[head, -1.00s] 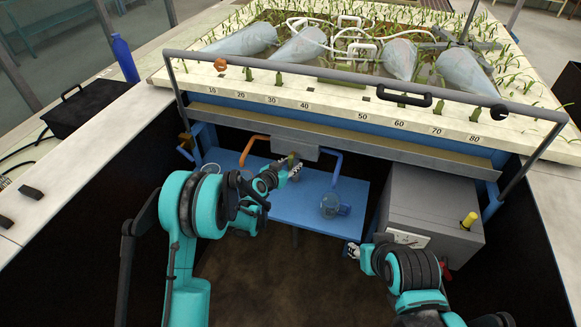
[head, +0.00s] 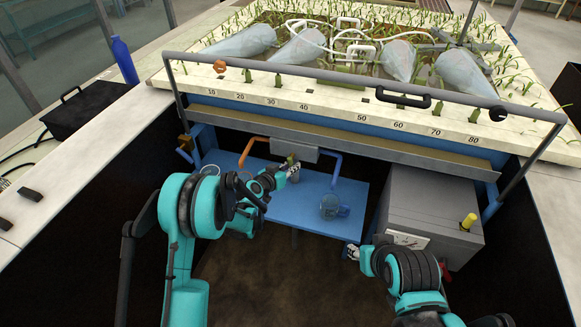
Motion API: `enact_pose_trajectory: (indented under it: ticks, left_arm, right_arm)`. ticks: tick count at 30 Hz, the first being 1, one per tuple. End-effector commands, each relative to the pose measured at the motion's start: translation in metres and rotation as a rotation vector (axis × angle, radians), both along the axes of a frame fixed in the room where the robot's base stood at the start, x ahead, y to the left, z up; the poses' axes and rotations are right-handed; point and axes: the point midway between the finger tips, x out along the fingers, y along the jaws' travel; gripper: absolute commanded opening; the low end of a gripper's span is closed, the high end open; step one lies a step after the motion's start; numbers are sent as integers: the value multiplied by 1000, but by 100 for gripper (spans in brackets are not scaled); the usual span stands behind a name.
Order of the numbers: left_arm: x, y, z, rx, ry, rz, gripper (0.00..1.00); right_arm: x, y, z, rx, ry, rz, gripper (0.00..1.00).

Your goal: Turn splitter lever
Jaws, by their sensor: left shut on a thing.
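The splitter box (head: 296,143) is a grey block under the front edge of the flume, with an orange pipe on its left and a blue pipe on its right. The small olive-green splitter lever (head: 291,159) is at its lower front. My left gripper (head: 292,170) is shut on the lever, and its fingers hide part of it. My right gripper (head: 352,251) is low, in front of the grey cabinet and away from the lever. It is too small to tell whether it is open.
A grey cabinet (head: 432,205) with a yellow knob (head: 468,221) stands at the right. A grey rail (head: 350,80) crosses above.

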Motion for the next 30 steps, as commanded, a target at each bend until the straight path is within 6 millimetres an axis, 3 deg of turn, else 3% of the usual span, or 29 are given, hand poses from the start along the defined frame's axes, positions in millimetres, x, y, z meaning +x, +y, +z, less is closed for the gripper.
enact_pose_trajectory:
  ticks: [15,30]
  left_arm:
    - [-3,-8,3,-333,107,0,0]
    - [-3,-11,5,-419,136,0,0]
  right_arm:
    - [0,0,0,0,0,0,40]
    - [0,0,0,0,0,0,40]
